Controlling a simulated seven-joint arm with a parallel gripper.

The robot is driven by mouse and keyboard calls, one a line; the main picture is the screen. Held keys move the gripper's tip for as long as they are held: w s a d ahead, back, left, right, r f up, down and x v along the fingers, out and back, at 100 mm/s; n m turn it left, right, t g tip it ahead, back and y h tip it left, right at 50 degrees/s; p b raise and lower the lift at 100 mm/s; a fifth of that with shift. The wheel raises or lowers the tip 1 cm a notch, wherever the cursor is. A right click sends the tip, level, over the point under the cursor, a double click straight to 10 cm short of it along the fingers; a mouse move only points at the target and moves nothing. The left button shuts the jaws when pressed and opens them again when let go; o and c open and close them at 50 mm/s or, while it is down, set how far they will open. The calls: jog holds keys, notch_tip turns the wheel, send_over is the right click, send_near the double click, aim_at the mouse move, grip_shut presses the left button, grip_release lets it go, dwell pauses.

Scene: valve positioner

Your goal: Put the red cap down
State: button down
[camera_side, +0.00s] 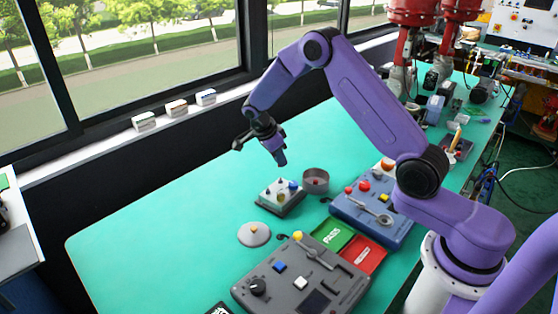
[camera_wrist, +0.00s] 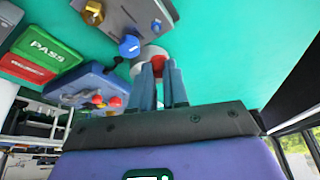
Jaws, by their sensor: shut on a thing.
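My gripper (camera_side: 281,160) hangs above the table, over the back of the small grey plate with pegs and caps (camera_side: 283,205). In the wrist view its fingers (camera_wrist: 165,72) are shut on the red cap (camera_wrist: 158,62), which shows between the fingertips. In the side view I cannot make out the cap at the fingertips. A round grey dish (camera_side: 315,178) stands just right of the plate. In the wrist view a pale round rim (camera_wrist: 146,56), likely this dish, shows behind the fingertips, partly hidden by them. The plate carries a blue cap (camera_wrist: 130,46) and a yellowish one.
A green PASS tray (camera_side: 335,233) and a red REJECT tray (camera_side: 362,254) lie side by side. A blue box with red knobs (camera_side: 380,218) and a grey control box (camera_side: 292,284) stand nearby. A round grey disc (camera_side: 254,236) lies left. The table's left part is clear.

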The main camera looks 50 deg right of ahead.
jog(key=s+d+r+m, duration=0.1)
jog(key=s+d+r, duration=0.2)
jog(key=s+d, duration=0.55)
jog(key=shift+w+d+f, duration=0.25)
jog(key=shift+w+f, duration=0.05)
jog(key=shift+f, duration=1.4)
jog(key=shift+w+d+f, duration=0.25)
jog(key=shift+w+f, duration=0.1)
jog(key=shift+f, duration=1.3)
jog(key=shift+w+d+f, duration=0.25)
jog(key=shift+w+f, duration=0.05)
jog(key=shift+f, duration=1.4)
jog(key=c, duration=1.1)
grip_release()
jog(key=shift+o, duration=0.2)
jog(key=shift+r+g, duration=0.1)
jog(key=shift+g, duration=0.2)
notch_tip(320, 180, up, 7)
